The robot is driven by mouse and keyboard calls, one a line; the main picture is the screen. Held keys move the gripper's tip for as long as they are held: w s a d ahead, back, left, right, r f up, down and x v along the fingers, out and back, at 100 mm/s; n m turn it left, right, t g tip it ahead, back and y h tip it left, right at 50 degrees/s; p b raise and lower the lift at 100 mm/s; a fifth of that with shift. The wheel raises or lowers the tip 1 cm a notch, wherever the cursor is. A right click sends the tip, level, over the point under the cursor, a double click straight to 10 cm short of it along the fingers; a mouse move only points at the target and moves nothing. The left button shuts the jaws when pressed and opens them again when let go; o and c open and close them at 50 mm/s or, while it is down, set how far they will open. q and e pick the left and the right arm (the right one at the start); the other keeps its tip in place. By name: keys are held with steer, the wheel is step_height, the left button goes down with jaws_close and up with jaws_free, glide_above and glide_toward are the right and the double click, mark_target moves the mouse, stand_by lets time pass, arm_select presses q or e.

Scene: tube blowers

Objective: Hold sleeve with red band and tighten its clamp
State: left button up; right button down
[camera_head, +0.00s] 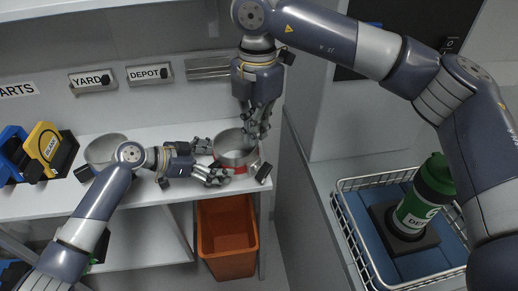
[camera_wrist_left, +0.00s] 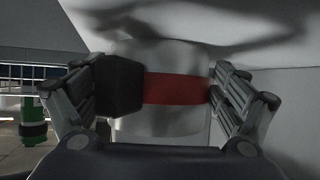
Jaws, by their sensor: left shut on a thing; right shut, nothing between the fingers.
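The sleeve with the red band (camera_head: 235,151) is a short metal cylinder standing upright near the front right of the white shelf. In the left wrist view its red band (camera_wrist_left: 176,89) runs across between my fingers, with a black block (camera_wrist_left: 119,85), apparently part of the clamp, at the left. My left gripper (camera_head: 207,161) is shut around the sleeve, one finger on each side. It also shows in the left wrist view (camera_wrist_left: 160,95). My right gripper (camera_head: 256,124) is shut and empty, pointing down over the right part of the sleeve's rim; whether it touches cannot be told.
A second metal sleeve (camera_head: 103,150) stands to the left, partly behind my left arm. Blue and yellow holders (camera_head: 45,146) stand further left. An orange bin (camera_head: 227,238) is below the shelf. A wire basket (camera_head: 349,229) with a green bottle (camera_head: 425,192) is at the right.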

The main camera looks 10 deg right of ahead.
glide_above(267, 171)
steer(key=s+a, duration=0.3)
step_height(267, 171, down, 8)
steer(key=f, duration=0.2)
steer(key=w+f, duration=0.1)
steer(key=shift+w+d+f, duration=0.2)
steer(key=shift+d+f, duration=0.2)
steer(key=shift+w+d+f, duration=0.2)
steer(key=shift+d+f, duration=0.1)
steer(key=shift+f, duration=0.15)
steer(key=shift+w+d+f+g+y, duration=0.3)
steer(key=shift+w+d+g+y, duration=0.1)
steer(key=shift+g+y, duration=0.15)
steer(key=shift+d+f, duration=0.2)
stand_by(0.8)
steer(key=shift+w+d, duration=0.35)
steer(key=shift+d, duration=0.05)
stand_by(2.0)
